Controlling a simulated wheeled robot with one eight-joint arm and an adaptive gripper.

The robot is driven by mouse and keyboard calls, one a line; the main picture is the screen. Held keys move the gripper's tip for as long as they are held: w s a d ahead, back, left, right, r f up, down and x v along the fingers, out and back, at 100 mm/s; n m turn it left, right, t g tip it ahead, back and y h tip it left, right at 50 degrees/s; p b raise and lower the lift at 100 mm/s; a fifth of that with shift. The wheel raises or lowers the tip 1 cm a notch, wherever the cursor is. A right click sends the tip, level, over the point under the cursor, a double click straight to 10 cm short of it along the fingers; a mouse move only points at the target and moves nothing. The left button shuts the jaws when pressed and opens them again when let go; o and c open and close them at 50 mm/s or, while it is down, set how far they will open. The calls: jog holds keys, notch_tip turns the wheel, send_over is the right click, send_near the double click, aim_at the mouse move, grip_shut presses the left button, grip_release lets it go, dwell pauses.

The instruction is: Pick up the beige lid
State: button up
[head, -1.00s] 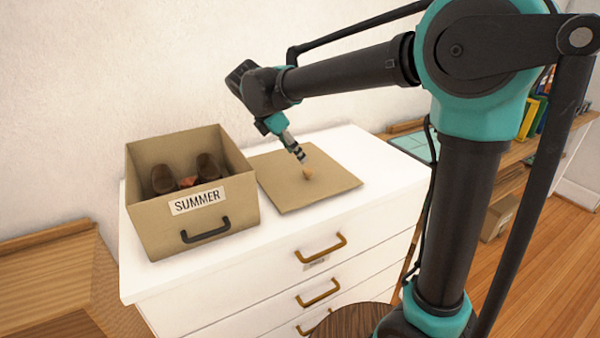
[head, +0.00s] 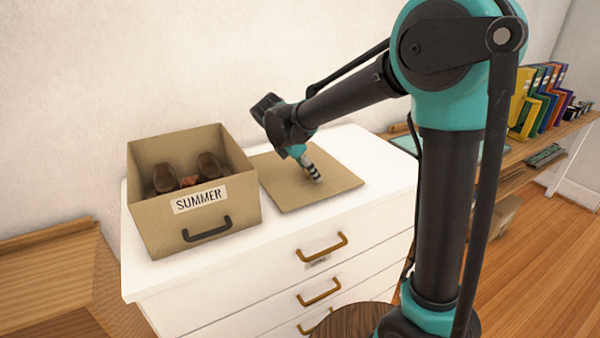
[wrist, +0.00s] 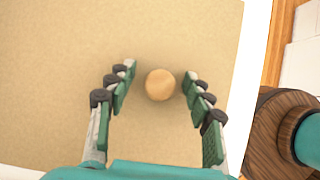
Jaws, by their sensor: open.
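The beige lid (head: 285,193) is a flat square panel lying on the white dresser top, to the right of the box. It fills most of the wrist view (wrist: 60,80). Its round wooden knob (wrist: 160,85) shows between my fingers in the wrist view; in the head view the knob is hidden by my gripper. My gripper (head: 316,178) is over the lid, pointing down. In the wrist view my gripper (wrist: 158,88) is open, with one finger on each side of the knob and a visible gap on both sides.
A beige box (head: 160,236) labelled SUMMER, with brown shoes inside, stands close to the lid's left side. The white dresser top (head: 385,185) is clear to the right of the lid. A shelf with colourful binders (head: 535,105) stands at the far right.

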grip_shut()
jog(key=shift+r, duration=0.1)
dwell(0.3)
